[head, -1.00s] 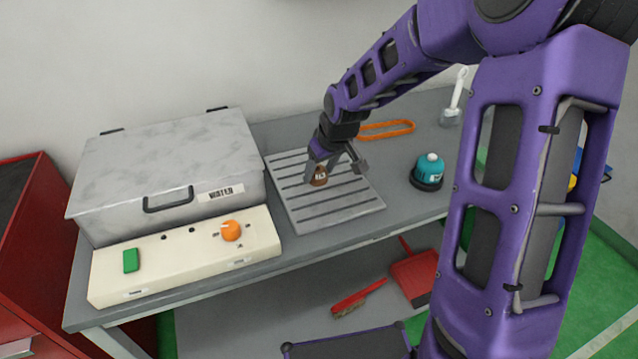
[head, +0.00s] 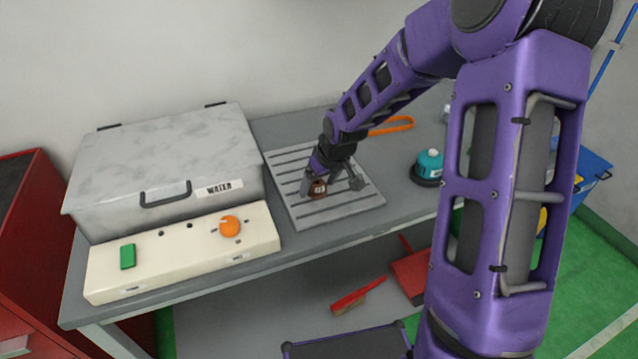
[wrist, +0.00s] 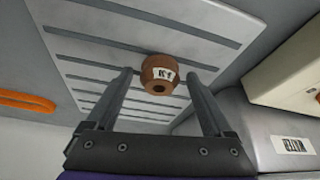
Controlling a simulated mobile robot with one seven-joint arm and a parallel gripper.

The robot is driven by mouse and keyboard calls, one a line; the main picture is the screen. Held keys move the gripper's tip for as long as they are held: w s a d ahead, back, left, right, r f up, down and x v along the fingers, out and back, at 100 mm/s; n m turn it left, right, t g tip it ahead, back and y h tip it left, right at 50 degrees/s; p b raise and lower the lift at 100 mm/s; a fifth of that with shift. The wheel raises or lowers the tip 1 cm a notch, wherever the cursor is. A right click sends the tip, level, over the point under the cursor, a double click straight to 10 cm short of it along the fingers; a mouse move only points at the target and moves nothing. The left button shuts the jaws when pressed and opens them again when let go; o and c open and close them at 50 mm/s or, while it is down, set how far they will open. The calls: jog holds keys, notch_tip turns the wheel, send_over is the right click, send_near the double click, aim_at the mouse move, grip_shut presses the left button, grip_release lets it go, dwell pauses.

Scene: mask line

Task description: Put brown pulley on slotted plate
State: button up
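The brown pulley (head: 317,188), a small rounded piece with a white label, sits on the grey slotted plate (head: 360,206) in the head view. In the wrist view the pulley (wrist: 158,66) shows between and just beyond my two fingertips, with a gap on each side, and a dark hole faces the camera. The slotted plate (wrist: 110,28) lies behind it there. My gripper (head: 332,182) is low over the plate, open, its fingers spread either side of the pulley. Whether the pulley rests flat is hard to tell.
A grey lidded box labelled WATER (head: 165,150) and a cream panel with an orange knob (head: 229,226) stand left of the plate. An orange loop (head: 392,127) and a teal-topped object (head: 428,165) are to the right. The bench front is clear below the plate.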

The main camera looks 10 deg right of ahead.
jog(key=shift+r, duration=0.45)
jog(key=p+v, duration=0.1)
jog(key=v, duration=1)
jog(key=shift+s+r, duration=0.2)
